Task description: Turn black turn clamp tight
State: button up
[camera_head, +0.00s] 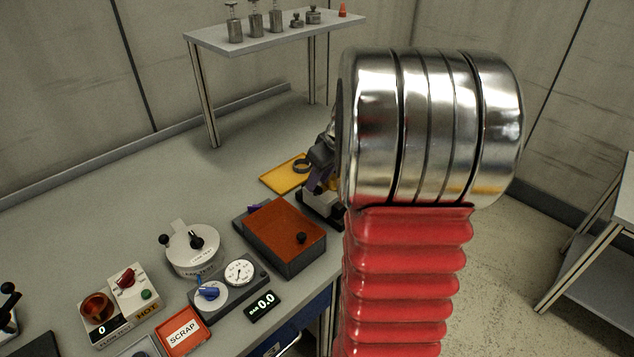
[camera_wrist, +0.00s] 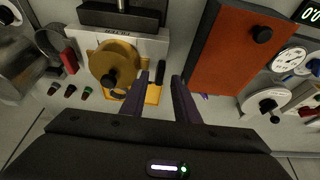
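In the wrist view a short black bar (camera_wrist: 160,73), which looks like the black turn clamp, stands on the pale plate (camera_wrist: 148,46) right of a round brass cover (camera_wrist: 120,62) with a black knob. My gripper (camera_wrist: 162,78) is open. Its two dark purple fingers appear on either side of the bar; I cannot tell whether they touch it. In the head view my gripper (camera_head: 318,168) is mostly hidden behind my arm, and the clamp cannot be made out there.
A brown-topped box (camera_head: 285,233) with a black knob stands close to my gripper. A yellow tray (camera_head: 284,176) with a dark ring lies behind. A round white device (camera_head: 193,252), a gauge unit (camera_head: 228,287) and a red SCRAP tray (camera_head: 183,332) stand left. The back-left bench is clear.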

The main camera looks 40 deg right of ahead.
jog(key=shift+x, duration=0.9)
grip_shut()
jog(key=shift+a, duration=0.1)
